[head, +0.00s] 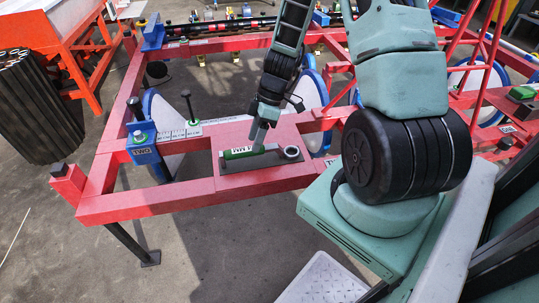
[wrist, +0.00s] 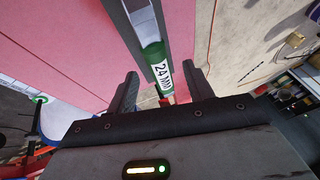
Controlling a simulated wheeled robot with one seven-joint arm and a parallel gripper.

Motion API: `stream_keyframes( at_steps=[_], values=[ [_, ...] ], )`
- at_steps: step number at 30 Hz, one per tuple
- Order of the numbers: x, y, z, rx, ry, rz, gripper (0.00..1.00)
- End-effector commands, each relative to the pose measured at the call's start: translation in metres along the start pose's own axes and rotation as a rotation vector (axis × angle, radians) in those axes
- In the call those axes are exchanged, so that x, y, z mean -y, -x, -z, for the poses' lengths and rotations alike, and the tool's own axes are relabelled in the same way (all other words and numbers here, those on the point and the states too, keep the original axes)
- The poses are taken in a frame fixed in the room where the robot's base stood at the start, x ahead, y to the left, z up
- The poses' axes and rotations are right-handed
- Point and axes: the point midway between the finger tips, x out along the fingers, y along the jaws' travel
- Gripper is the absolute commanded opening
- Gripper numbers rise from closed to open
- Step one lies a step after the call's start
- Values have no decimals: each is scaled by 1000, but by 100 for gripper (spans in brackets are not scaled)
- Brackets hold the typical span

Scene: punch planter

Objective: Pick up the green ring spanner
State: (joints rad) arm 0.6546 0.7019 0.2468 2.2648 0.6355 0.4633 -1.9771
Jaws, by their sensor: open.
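The green ring spanner (head: 238,154) lies on a dark flat plate (head: 262,179) on the red frame, its metal ring end to the right in the head view. It has a white label reading 24 MM. My gripper (head: 258,143) is just above the spanner, near the right end of the green part. In the wrist view my gripper (wrist: 160,88) is open, with one finger on each side of the green spanner (wrist: 153,52). The spanner runs lengthwise between the fingers, and I cannot tell whether either finger touches it. The fingers hide little of the label.
The red frame (head: 150,204) spans the middle, with open floor below. A blue clamp block (head: 144,150) and a black upright pin (head: 188,104) stand to the left. A bundle of dark tubes (head: 38,105) is at far left, and a white step (head: 322,280) at the bottom.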

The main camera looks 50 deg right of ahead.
Motion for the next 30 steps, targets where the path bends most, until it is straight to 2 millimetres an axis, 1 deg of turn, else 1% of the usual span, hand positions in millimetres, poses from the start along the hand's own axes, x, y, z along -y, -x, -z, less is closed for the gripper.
stream_keyframes(
  at_steps=[6, 10, 13, 19, 20, 21, 23, 24, 25, 26, 30],
  values=[
    [-1, -30, 4, 1, 0, 6, 52],
    [-2, -46, 4, 0, -1, 4, 52],
    [-2, -51, 4, 0, 0, 2, 52],
    [-2, -51, 4, 0, 0, 1, 52],
    [-2, -51, 4, 0, 0, 1, 49],
    [-2, -51, 4, 0, 0, 1, 38],
    [-2, -51, 4, 0, 0, 1, 21],
    [-2, -51, 4, 0, 0, 1, 10],
    [-2, -51, 4, 0, 0, 1, 2],
    [-2, -51, 4, 0, 0, 1, 0],
    [-2, -51, 5, 0, 0, 1, 0]
  ],
)
